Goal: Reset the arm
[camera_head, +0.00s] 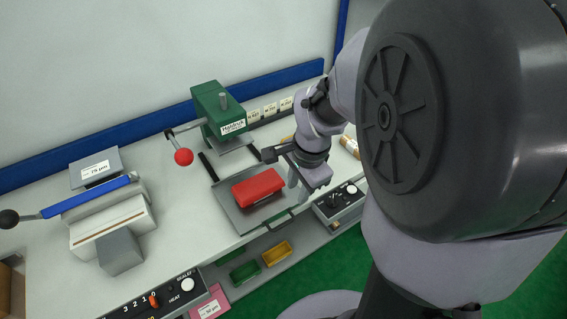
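My gripper (284,165) is at the end of my arm, over the right side of the bench. It is close to the right edge of a grey tray (231,212) that holds a red block-like object (258,187). The gripper's fingers are small and partly hidden by the wrist, so their opening cannot be made out. Nothing held is clearly visible. My large dark arm joint fills the right of the view and hides what lies behind it.
A green press (216,105) with a red-knobbed lever (183,156) stands behind the tray. A sealer with a blue lever arm (90,197) is at left. A control box (340,201) sits right of the tray. Green and yellow bins (276,254) are below. The bench middle (180,220) is clear.

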